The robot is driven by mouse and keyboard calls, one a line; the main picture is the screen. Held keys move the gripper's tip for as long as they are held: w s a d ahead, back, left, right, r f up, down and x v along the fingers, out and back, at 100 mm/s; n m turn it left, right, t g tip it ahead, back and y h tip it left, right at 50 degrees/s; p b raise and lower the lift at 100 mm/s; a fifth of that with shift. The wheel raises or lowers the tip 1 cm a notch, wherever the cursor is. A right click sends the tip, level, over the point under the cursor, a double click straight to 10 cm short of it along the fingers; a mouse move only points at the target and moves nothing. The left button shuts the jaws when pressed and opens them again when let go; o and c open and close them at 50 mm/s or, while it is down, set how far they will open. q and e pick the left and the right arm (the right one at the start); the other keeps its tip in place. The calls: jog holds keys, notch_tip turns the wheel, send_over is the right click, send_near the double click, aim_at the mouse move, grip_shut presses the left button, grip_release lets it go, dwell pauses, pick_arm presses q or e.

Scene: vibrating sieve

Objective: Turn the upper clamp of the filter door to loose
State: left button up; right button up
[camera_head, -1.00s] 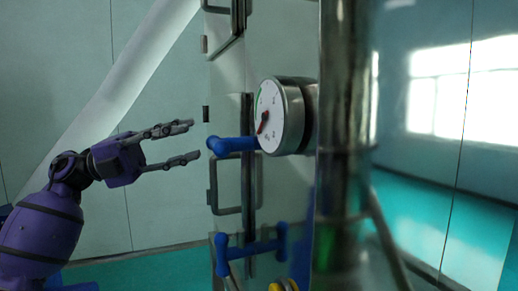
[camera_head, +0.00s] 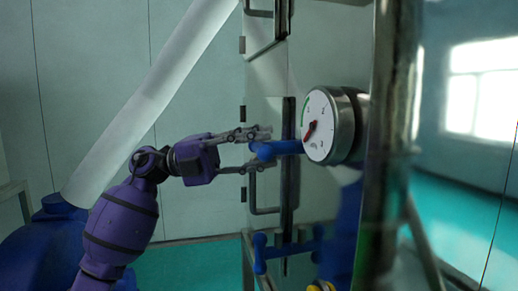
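The upper clamp (camera_head: 285,147) has a blue handle pointing left, just left of a round gauge. My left gripper (camera_head: 262,150) comes in from the left with its fingers apart, one above and one below the left end of this handle. The fingertips overlap the handle's end in the picture; I cannot tell whether they touch it. A lower blue clamp (camera_head: 286,250) sits below on the same door side. The filter door (camera_head: 265,95) is a pale panel with dark metal edges. My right gripper is not in view.
The gauge (camera_head: 322,128) with a red needle sits close right of the handle. A shiny vertical metal post (camera_head: 388,150) stands further right. A metal bar handle (camera_head: 265,211) lies just below my gripper. A pale slanted pipe (camera_head: 150,105) rises behind my arm from a blue vessel (camera_head: 40,245).

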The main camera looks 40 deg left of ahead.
pick_arm(q)
grip_shut()
jog(key=m+g+y, duration=0.1)
jog(key=m, duration=0.3)
jog(key=shift+m, duration=0.3)
jog(key=m+y, duration=0.2)
jog(key=m, duration=0.2)
jog(key=shift+g, duration=0.4)
jog(key=m+y, duration=0.2)
jog(key=m, duration=0.1)
jog(key=shift+b, duration=0.4)
jog(key=shift+m+t+y, duration=0.6)
jog(key=shift+m+y, duration=0.4)
jog(key=shift+m, duration=0.6)
grip_release()
